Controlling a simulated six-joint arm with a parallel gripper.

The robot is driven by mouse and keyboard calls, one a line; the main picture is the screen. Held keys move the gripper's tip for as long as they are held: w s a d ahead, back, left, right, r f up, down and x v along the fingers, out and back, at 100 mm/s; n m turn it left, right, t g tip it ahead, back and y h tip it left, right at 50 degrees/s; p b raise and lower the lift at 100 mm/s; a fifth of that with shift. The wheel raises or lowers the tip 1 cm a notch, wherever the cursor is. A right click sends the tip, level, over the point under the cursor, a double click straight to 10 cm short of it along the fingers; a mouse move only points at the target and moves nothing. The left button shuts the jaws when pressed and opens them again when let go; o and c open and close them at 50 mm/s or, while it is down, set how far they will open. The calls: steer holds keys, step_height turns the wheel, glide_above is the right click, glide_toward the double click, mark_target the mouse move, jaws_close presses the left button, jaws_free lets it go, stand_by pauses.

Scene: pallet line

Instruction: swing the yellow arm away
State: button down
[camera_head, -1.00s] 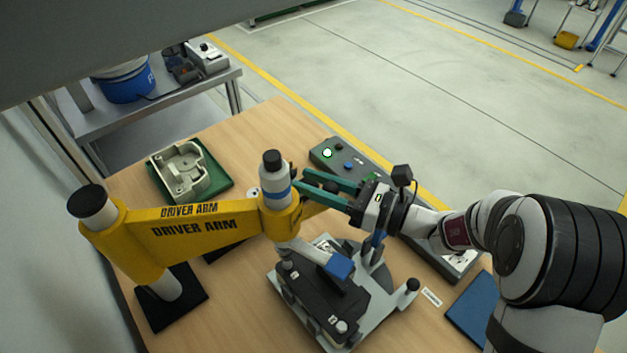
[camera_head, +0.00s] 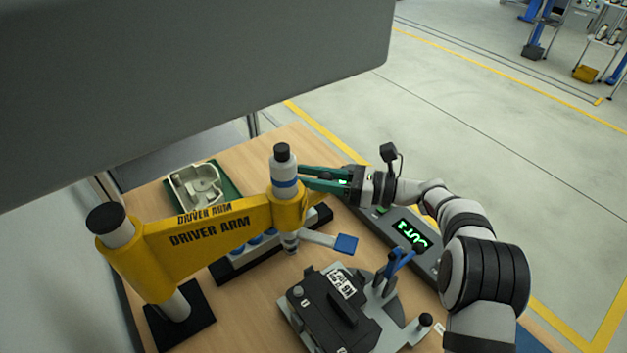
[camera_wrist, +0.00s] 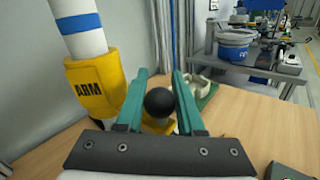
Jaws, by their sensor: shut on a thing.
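The yellow arm (camera_head: 205,236), lettered DRIVER ARM, reaches right from a post on a black base at the left. Its free end carries an upright grey-white driver (camera_head: 286,165) with a blue band and black cap. In the wrist view the yellow arm (camera_wrist: 92,85) and driver (camera_wrist: 78,25) are at the left. My gripper (camera_head: 308,178) is at the free end, its green fingers pointing left. In the wrist view my gripper (camera_wrist: 160,78) is shut on a black ball knob (camera_wrist: 160,102) beside the arm. In the head view the fingers hide the knob.
A fixture (camera_head: 385,335) with a black case (camera_head: 325,312) stands in front, clear of the driver. A rack with blue items (camera_head: 262,243) lies below the arm. A green tray (camera_head: 228,187) is behind. A grey control box (camera_head: 420,240) with a lit display is at right.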

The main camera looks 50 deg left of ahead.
steer(key=c, duration=0.5)
jaws_free()
steer(key=shift+c, duration=0.2)
steer(key=shift+d, duration=0.1)
steer(key=v, duration=1.5)
steer(key=shift+w+d, duration=0.25)
steer(key=shift+d, duration=0.05)
steer(key=shift+c, duration=0.2)
